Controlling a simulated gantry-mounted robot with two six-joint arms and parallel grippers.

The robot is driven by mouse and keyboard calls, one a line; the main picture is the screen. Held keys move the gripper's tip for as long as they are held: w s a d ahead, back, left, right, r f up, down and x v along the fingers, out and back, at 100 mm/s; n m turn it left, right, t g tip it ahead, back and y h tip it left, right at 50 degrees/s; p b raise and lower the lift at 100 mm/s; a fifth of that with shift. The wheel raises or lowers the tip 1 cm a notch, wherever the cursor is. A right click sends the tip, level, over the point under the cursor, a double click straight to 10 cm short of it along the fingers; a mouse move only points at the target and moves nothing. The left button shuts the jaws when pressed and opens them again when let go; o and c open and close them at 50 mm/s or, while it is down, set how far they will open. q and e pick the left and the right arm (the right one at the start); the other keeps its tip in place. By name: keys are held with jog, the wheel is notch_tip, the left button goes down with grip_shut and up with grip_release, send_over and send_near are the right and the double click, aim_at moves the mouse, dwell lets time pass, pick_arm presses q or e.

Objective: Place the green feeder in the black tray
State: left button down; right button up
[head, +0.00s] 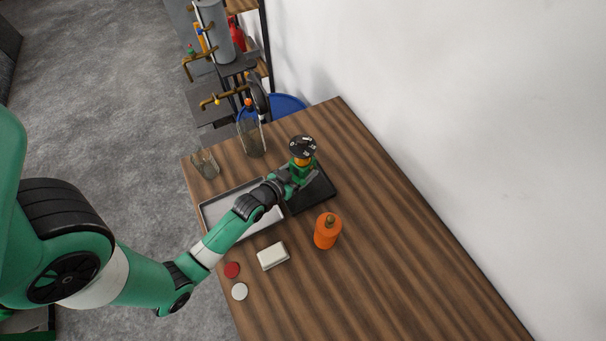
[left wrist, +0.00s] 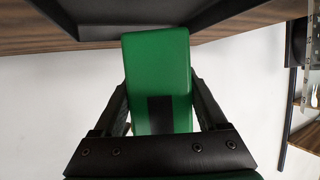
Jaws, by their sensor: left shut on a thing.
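The green feeder (left wrist: 158,75) is a green block between the two fingers of my left gripper (left wrist: 160,105) in the left wrist view. In the head view the feeder (head: 303,147) shows a black top with white marks and an orange band under it. It looks upright. My left gripper (head: 301,175) is shut on it, over the black tray (head: 318,195). The gripper and forearm hide part of the tray. I cannot tell whether the feeder's base touches the tray floor. My right gripper is not in view.
A grey-white tray (head: 240,222) lies left of the black tray under my forearm. A white block (head: 272,256), red disc (head: 232,269) and white disc (head: 239,291) lie nearer. Glass containers (head: 251,138) stand behind. The table's right side is clear.

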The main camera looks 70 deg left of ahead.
pick_arm(q)
jog(key=shift+w+a+f+b, duration=0.1)
jog(key=shift+f+b, duration=0.25)
jog(key=shift+f, duration=0.5)
jog(key=shift+w+a+f+b, duration=0.1)
jog(key=shift+f+b, duration=0.25)
jog(key=shift+f, duration=0.45)
jog(key=shift+f, duration=0.2)
grip_release()
jog(key=shift+r, duration=0.1)
jog(key=shift+s+d+r, duration=0.1)
jog(key=shift+s+d, duration=0.05)
jog(key=shift+s, duration=0.1)
jog(key=p+v, duration=0.1)
jog(key=v, duration=1)
jog(key=shift+s+p, duration=0.25)
jog(key=shift+p, duration=0.05)
jog(key=shift+r, duration=0.1)
